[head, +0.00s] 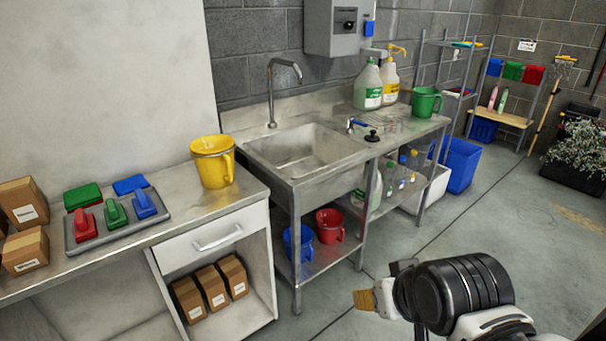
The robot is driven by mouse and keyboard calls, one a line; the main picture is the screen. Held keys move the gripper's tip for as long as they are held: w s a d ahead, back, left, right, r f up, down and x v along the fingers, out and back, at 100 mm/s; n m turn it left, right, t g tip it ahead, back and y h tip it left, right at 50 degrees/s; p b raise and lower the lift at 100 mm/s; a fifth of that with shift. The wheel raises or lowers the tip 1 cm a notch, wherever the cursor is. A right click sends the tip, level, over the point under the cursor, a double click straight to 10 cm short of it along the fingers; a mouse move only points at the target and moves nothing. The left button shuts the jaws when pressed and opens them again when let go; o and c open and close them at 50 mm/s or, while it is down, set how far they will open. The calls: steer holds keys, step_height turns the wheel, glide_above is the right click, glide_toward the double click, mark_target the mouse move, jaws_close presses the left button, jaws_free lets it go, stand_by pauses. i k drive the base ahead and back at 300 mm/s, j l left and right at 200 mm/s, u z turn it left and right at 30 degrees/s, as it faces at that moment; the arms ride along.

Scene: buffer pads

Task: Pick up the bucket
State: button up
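A yellow bucket (213,162) stands upright on the counter left of the sink, its handle facing right. A green bucket (426,102) stands at the right end of the sink counter. A blue bucket (299,243) and a red bucket (329,226) sit on the low shelf under the sink. My gripper (372,299) is at the lower right, over the floor and away from all the buckets. A tan piece shows at its tip; I cannot tell whether it is part of the gripper or whether the fingers are open.
A tray (105,235) with coloured pads lies left of the yellow bucket, beside cardboard boxes (25,250). The sink (300,150) has a tall faucet. Jugs (368,85) stand near the green bucket. A blue bin (461,165) is on the floor.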

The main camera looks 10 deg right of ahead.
mark_target(213, 154)
steer(key=i+j+u, duration=0.15)
steer(key=i+j, duration=0.15)
steer(key=i, duration=0.25)
steer(key=i+j+u, duration=0.1)
steer(key=i+j, duration=0.15)
steer(key=i, duration=0.25)
steer(key=i+j+u, duration=0.15)
steer(key=i, duration=0.4)
